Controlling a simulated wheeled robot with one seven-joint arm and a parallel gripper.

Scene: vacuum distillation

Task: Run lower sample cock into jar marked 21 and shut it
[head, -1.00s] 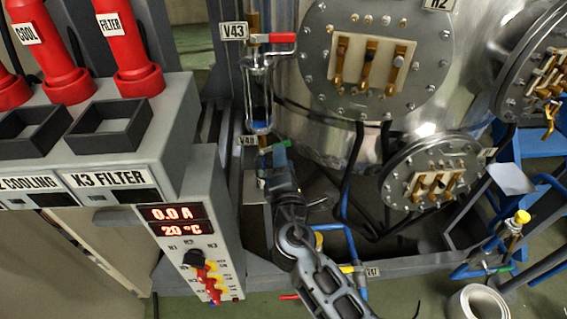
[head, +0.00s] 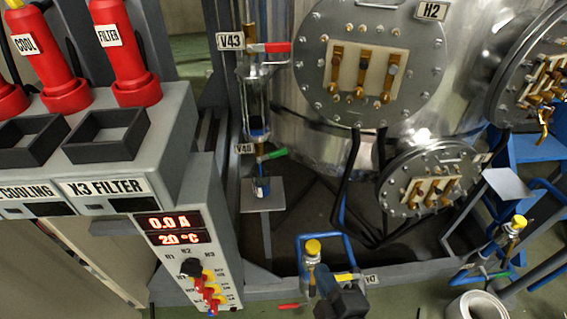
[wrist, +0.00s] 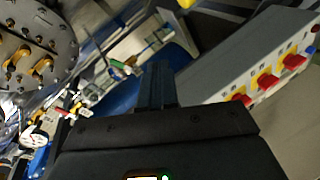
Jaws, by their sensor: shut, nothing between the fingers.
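The lower sample cock, labelled V48, has a green handle (head: 275,154) lying nearly level, pointing right and slightly up, in the head view. Below it a small clear jar (head: 261,188) with blue in it stands on a grey shelf (head: 270,208). Any number on the jar is too small to read. Above is a sight glass (head: 257,100) with blue liquid at its bottom. My gripper (wrist: 156,85) is shut and empty in the wrist view. In the head view my dark wrist is at the bottom, right of and below the jar, clear of cock and jar.
V43 with a red handle (head: 277,47) sits above the sight glass. A control cabinet (head: 185,240) with red knobs stands left. Yellow-capped valves (head: 312,248) and blue pipes lie low at the centre and right. The steel vessel (head: 310,150) fills the back.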

